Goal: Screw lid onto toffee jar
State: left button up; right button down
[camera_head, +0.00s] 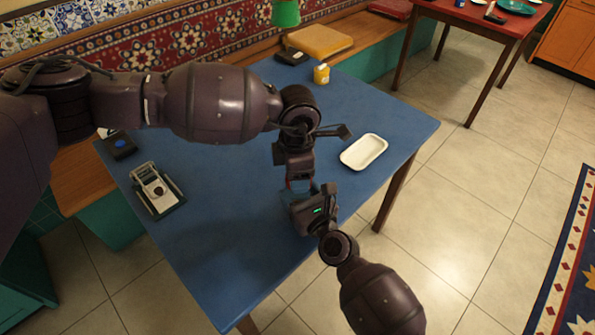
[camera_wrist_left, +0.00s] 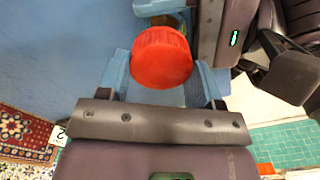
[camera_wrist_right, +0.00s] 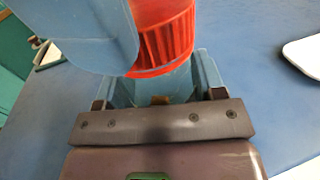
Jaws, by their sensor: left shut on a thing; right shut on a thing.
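The red ribbed lid (camera_wrist_left: 162,58) is between the blue fingers of my left gripper (camera_wrist_left: 163,74), which is shut on it. A sliver of the lid (camera_head: 298,184) shows in the head view between my two grippers. In the right wrist view the lid (camera_wrist_right: 165,32) sits just above the fingers of my right gripper (camera_wrist_right: 163,88), with a left finger at upper left. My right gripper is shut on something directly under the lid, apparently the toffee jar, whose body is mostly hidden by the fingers. I cannot tell how the lid sits on the thread.
The blue table (camera_head: 225,205) is clear around the grippers. A white tray (camera_head: 363,152) lies to the right. A silver and black device (camera_head: 157,190) and a black box (camera_head: 119,146) stand at left. A yellow container (camera_head: 321,75) and a dark box (camera_head: 291,57) are at the far end.

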pick_arm(q)
jog(key=m, duration=0.7)
jog(key=shift+w, duration=0.15)
jog(key=o, duration=0.9)
jog(key=shift+r, duration=0.1)
jog(key=shift+r, duration=2.15)
jog(key=shift+c, duration=0.6)
